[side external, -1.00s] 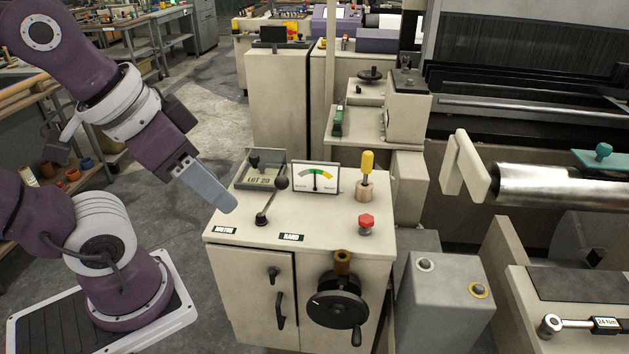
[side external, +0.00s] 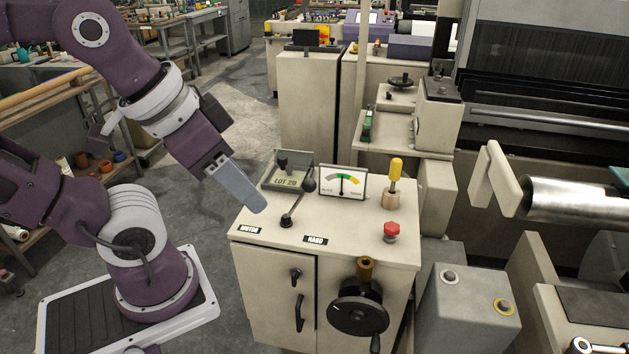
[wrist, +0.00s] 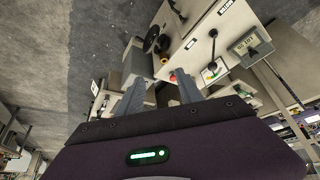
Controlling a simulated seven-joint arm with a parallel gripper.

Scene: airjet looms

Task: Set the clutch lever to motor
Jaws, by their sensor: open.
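The clutch lever (side external: 298,202) is a thin rod with a black ball knob on the cream cabinet top. It leans toward the back right, its knob near the gauge, and rises from a base between the MOTOR label (side external: 250,230) and the HAND label (side external: 315,239). My gripper (side external: 260,208) hangs left of the lever, above the cabinet's left edge, apart from the lever. In the wrist view my gripper (wrist: 158,88) has two grey fingers spread with nothing between them. The lever (wrist: 212,48) also shows there, right of the fingers.
A LOT 20 tray (side external: 270,183) and a gauge (side external: 343,181) stand behind the lever. A yellow-handled tool (side external: 395,172) and red knob (side external: 391,231) are to the right. A black handwheel (side external: 357,308) juts from the cabinet front.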

